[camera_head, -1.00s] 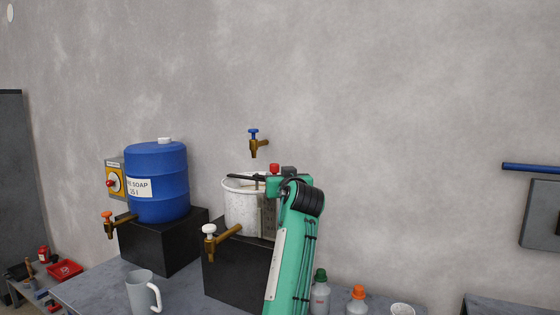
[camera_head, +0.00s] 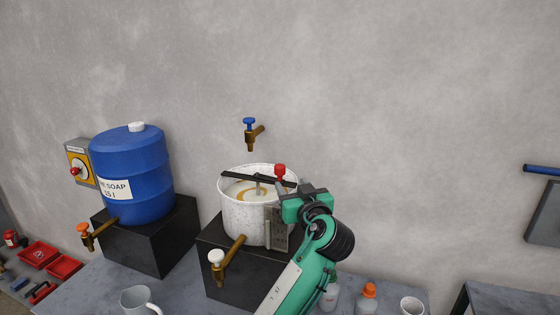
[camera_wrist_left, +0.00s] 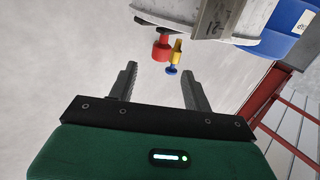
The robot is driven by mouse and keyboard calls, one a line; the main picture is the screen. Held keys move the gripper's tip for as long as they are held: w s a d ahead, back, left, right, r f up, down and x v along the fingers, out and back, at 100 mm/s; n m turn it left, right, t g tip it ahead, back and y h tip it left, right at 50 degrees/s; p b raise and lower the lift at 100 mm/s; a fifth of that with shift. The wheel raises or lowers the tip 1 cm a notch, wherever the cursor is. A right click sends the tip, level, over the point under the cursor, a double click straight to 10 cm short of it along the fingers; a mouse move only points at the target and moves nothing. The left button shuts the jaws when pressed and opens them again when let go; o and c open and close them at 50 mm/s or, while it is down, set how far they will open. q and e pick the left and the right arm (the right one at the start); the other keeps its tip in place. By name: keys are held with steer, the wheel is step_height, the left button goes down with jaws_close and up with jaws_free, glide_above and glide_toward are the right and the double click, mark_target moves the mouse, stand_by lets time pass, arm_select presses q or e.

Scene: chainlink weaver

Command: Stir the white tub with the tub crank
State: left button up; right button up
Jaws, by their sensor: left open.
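The white tub (camera_head: 240,222) is a speckled pot on a black block, holding pale liquid with an ochre swirl. A dark bar (camera_head: 236,176) crosses its top. The tub crank's red knob (camera_head: 280,171) stands up near the right side of the rim; it also shows in the left wrist view (camera_wrist_left: 162,46). My left gripper (camera_head: 284,189) is at the right rim, close to the knob. In the left wrist view its fingers (camera_wrist_left: 159,72) are open, and the knob appears beyond the tips, in line with the gap. Contact is not visible. My right gripper is out of view.
A blue soap drum (camera_head: 135,175) stands left on another black block. A white-handled tap (camera_head: 228,258) projects from the tub's front. A blue-handled wall tap (camera_head: 251,133) is above the tub. A grey jug (camera_head: 140,300) and an orange-capped bottle (camera_head: 368,297) stand on the bench.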

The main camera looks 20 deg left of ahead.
mark_target(281, 172)
arm_select(q)
steer(key=p+x, duration=0.4)
steer(key=x, duration=0.6)
steer(key=shift+a+r+p, duration=0.15)
steer(key=shift+a+p, duration=0.05)
steer(key=shift+p, duration=0.1)
steer(key=shift+w+a+f, duration=0.25)
steer(key=shift+w+a, duration=0.2)
steer(key=shift+w, duration=0.2)
steer(key=shift+c, duration=0.2)
steer(key=shift+d, duration=0.1)
jaws_close()
